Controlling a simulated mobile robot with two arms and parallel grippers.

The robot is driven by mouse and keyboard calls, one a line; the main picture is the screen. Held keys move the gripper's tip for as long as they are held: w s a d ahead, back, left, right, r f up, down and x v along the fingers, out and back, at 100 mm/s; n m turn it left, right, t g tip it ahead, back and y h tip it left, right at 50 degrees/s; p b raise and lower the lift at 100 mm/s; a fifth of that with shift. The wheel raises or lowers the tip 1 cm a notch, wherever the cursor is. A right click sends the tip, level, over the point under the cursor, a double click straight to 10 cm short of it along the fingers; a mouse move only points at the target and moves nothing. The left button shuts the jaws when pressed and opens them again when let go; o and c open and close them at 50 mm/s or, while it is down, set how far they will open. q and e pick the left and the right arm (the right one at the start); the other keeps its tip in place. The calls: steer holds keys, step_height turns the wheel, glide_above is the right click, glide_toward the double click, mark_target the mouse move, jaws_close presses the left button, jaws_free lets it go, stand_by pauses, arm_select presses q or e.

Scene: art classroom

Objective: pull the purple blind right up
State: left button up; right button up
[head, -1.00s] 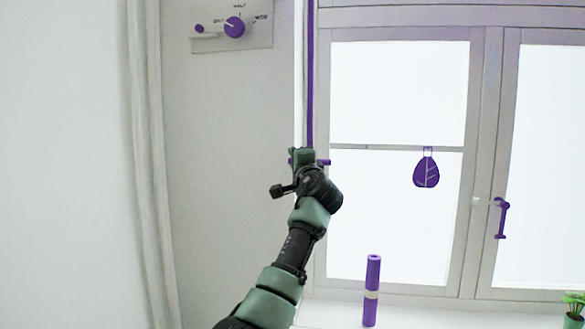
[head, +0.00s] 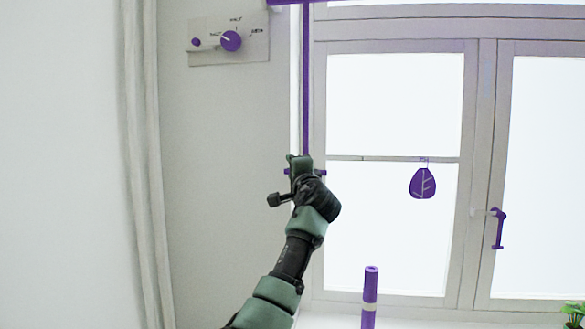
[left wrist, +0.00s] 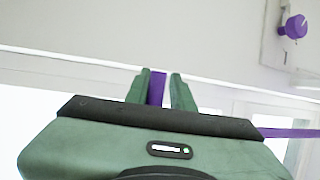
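The purple blind (head: 335,2) shows only as a thin strip at the top edge of the head view. Its purple strap (head: 306,80) hangs straight down along the left window frame. A purple crossbar handle (head: 320,172) is at the strap's lower end. My left gripper (head: 300,163) is at this handle. In the left wrist view, the two green fingers (left wrist: 160,82) are close together around the purple bar (left wrist: 156,90), seemingly shut on it. The strap (left wrist: 290,132) also runs off to the right there. My right gripper is not in view.
A window with a purple leaf ornament (head: 422,183) and a purple window handle (head: 498,228) lies to the right. A purple roll (head: 370,297) and a plant (head: 573,315) stand low by the window.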

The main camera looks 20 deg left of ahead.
arm_select(q)
steer(key=shift+d+f, duration=0.1)
steer(key=b+v, duration=0.5)
steer(key=v, duration=0.2)
steer(key=shift+d, duration=0.55)
steer(key=shift+s+a, duration=0.1)
